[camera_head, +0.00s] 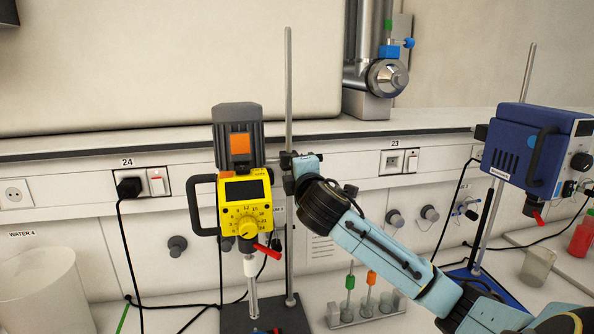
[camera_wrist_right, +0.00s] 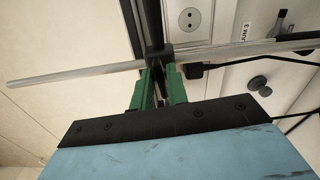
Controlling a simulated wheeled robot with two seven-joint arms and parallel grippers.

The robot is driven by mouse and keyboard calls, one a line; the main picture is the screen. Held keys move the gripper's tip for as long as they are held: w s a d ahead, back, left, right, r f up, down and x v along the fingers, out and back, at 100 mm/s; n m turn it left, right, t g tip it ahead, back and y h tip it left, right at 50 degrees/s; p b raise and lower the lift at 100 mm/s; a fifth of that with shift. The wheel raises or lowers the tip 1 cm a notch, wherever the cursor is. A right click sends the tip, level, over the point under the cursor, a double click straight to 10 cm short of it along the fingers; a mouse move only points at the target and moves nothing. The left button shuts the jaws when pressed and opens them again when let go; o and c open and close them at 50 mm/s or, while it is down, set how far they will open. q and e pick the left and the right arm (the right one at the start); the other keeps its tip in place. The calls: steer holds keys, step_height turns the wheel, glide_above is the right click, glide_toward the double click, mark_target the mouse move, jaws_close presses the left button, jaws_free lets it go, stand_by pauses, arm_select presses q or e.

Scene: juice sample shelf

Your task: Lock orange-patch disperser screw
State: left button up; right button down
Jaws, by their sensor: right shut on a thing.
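The disperser with the orange patch (camera_head: 240,143) has a grey motor and a yellow body (camera_head: 246,207) with a dial and a red lever. It hangs upright beside a metal stand rod (camera_head: 289,80), above a dark base plate (camera_head: 265,317). A black clamp (camera_head: 287,162) joins it to the rod. My right arm reaches in from the right, and its gripper is at the clamp. In the right wrist view the green fingers of my right gripper (camera_wrist_right: 160,82) are shut on a black screw at the clamp (camera_wrist_right: 157,56). The screw is mostly hidden between the fingers. My left gripper is out of view.
A blue disperser (camera_head: 532,150) stands on the right. A rack (camera_head: 365,309) with green- and orange-topped pieces is on the bench below my right arm. A white container (camera_head: 42,290) is on the left, and a red bottle (camera_head: 582,237) is at far right. Black cables hang along the wall.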

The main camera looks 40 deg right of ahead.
steer(key=shift+m, duration=0.6)
steer(key=c, duration=1.4)
jaws_free()
steer(key=shift+p+v, duration=1.2)
steer(key=shift+v, duration=5.55)
